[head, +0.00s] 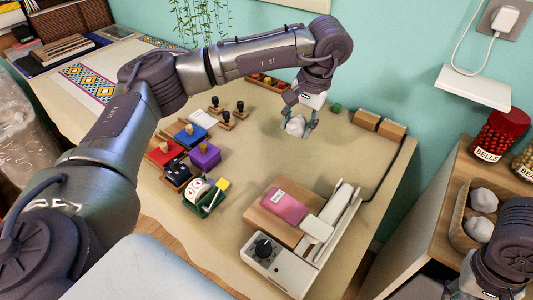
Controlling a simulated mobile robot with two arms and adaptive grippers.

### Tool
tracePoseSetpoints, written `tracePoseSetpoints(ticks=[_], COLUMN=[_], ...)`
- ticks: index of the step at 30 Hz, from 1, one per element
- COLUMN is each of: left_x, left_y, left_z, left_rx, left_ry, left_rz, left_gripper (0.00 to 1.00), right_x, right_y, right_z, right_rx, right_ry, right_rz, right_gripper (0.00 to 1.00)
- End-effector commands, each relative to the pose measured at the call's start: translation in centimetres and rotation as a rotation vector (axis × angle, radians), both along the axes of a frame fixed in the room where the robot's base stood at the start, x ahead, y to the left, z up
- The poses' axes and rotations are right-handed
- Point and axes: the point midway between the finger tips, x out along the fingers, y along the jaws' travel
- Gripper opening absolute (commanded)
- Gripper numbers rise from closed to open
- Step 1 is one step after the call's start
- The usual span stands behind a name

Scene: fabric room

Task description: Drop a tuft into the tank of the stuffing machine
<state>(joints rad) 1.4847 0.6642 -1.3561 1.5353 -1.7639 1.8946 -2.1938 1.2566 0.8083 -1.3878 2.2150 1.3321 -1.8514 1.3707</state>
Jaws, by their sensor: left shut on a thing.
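My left gripper (298,129) is over the back part of the table, shut on a white tuft (295,125). I cannot tell exactly how high it holds the tuft above the surface. My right gripper (478,288) is at the bottom right corner, cut off by the frame edge, near a basket (461,240) of white tufts (483,200).
Several colored boxes and small stamps (204,155) stand on the left of the table (240,180). A shelf with a jar of red bells (497,137) is at the right. The table's middle is clear.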

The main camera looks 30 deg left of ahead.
Motion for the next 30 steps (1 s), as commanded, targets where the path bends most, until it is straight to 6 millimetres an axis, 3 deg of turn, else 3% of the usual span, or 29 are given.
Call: tracePoseSetpoints(ticks=[9, 15, 21, 30], left_x=[-0.6, -0.7, -0.8, -0.8], left_y=[7.1, 10.3, 11.1, 11.1], left_z=[-4.1, -6.1, -7.1, -10.6], left_rx=[0.003, 0.001, 0.001, 0.001], left_ry=[0.004, 0.002, 0.003, 0.003], left_rz=[0.008, 0.006, 0.002, 0.003], left_gripper=[0.37, 0.37, 0.37, 0.37], right_x=[0.0, 0.0, 0.0, 0.0], right_y=[0.0, 0.0, 0.0, 0.0], right_z=[-0.2, -0.3, -0.4, -0.7], right_rx=[0.0, 0.0, 0.0, 0.0], right_ry=[0.0, 0.0, 0.0, 0.0], right_rz=[0.0, 0.0, 0.0, 0.0], right_gripper=[0.37, 0.37, 0.37, 0.37])
